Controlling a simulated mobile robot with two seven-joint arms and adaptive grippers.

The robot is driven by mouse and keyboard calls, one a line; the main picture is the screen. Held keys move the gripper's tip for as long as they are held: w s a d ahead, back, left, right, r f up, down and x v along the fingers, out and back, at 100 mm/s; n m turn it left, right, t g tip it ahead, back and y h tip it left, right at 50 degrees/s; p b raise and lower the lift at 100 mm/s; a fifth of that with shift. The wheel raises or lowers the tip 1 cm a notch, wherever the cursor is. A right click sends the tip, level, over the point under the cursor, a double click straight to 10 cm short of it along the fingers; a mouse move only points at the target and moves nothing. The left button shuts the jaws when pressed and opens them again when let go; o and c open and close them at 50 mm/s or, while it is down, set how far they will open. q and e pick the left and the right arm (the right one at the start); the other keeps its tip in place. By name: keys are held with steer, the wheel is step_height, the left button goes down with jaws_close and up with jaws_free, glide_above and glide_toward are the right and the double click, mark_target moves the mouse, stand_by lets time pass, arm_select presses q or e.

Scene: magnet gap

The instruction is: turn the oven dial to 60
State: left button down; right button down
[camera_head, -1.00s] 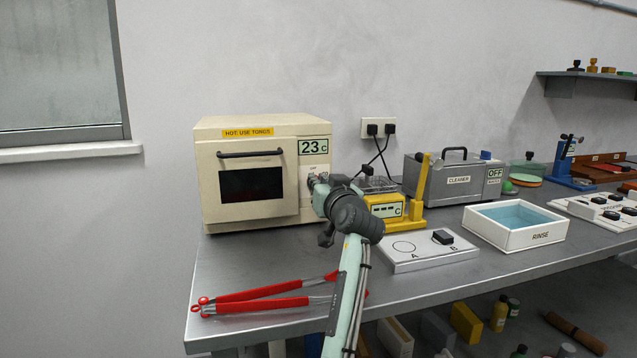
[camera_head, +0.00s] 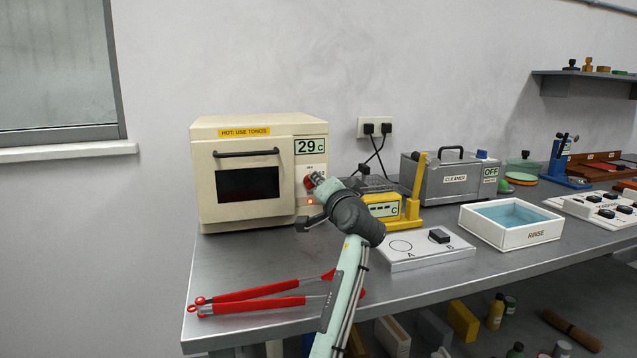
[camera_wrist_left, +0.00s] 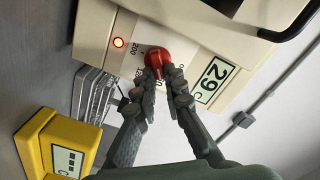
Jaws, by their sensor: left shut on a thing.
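The cream oven (camera_head: 208,204) stands at the left of the bench, door closed, its display (camera_head: 311,147) reading 29 C. The red dial (camera_head: 308,183) is on its right panel, partly hidden by my gripper in the head view. In the left wrist view, the red dial (camera_wrist_left: 157,57) sits between the fingertips of my left gripper (camera_wrist_left: 163,76), which is shut on it. In the head view, my left gripper (camera_head: 316,181) reaches the panel. Scale numbers including 200 show beside the dial; its pointer setting cannot be read. An orange lamp (camera_wrist_left: 119,43) is lit. My right gripper is not in view.
Red tongs (camera_head: 262,303) lie at the front of the bench. A yellow device (camera_head: 385,208) and wire rack stand just right of the oven. A white A/B board (camera_head: 425,252), rinse tray (camera_head: 512,234) and grey cleaner (camera_head: 440,181) are farther right.

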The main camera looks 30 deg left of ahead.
arm_select(q)
steer(key=shift+f+m, duration=0.15)
steer(key=shift+m, duration=0.45)
steer(key=c, duration=1.6)
jaws_free()
steer(key=v, duration=1.2)
